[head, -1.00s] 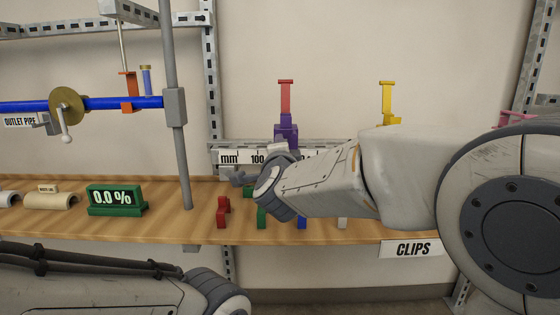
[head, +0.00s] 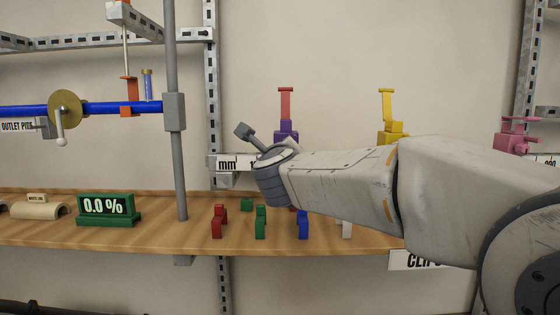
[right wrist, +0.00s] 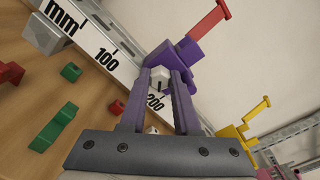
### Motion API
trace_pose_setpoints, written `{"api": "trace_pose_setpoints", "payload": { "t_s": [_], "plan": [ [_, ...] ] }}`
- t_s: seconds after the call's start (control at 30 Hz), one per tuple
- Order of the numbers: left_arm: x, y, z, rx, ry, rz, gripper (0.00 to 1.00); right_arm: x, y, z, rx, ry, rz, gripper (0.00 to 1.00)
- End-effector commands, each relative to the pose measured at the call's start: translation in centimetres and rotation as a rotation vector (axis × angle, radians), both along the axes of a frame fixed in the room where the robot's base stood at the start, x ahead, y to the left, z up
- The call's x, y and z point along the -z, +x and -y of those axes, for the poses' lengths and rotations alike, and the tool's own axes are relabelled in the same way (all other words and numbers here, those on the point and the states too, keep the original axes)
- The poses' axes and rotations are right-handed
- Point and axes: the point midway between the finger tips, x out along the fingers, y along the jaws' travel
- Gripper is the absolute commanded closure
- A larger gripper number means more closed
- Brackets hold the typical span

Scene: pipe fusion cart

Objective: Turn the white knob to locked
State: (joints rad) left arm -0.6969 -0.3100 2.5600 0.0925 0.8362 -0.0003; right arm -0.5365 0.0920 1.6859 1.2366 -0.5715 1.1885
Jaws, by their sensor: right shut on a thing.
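The white knob (right wrist: 159,79) shows in the right wrist view as a small white block with a dark mark. It sits at the purple sliding clamp (right wrist: 184,56) with a red handle. My right gripper (right wrist: 163,76) is shut on the knob, one finger on each side. In the head view the purple clamp (head: 287,129) stands on the measuring rail, partly behind my right wrist. My right fingers and the knob are hidden there. My left gripper is out of view.
A yellow clamp (head: 391,130) and a pink clamp (head: 514,141) stand further right. Several coloured clips, one a red clip (head: 218,222), stand on the wooden shelf (head: 150,232) below. A grey post (head: 179,150) and a blue pipe (head: 105,108) are at left.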

Motion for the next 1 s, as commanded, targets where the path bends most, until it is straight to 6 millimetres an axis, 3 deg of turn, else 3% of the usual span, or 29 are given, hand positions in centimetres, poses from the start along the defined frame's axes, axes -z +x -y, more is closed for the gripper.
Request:
{"api": "trace_pose_setpoints", "payload": {
  "t_s": [0.1,0.5,1.0],
  "plan": [
    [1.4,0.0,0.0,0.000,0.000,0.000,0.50,0.4,0.0,0.0,0.000,0.112,0.000,1.00],
    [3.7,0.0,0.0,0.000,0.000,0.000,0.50,0.3,0.0,0.1,0.000,0.432,-0.001,1.00],
    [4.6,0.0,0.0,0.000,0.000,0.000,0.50,0.1,0.0,0.1,0.001,0.592,-0.003,1.00]
  ]
}}
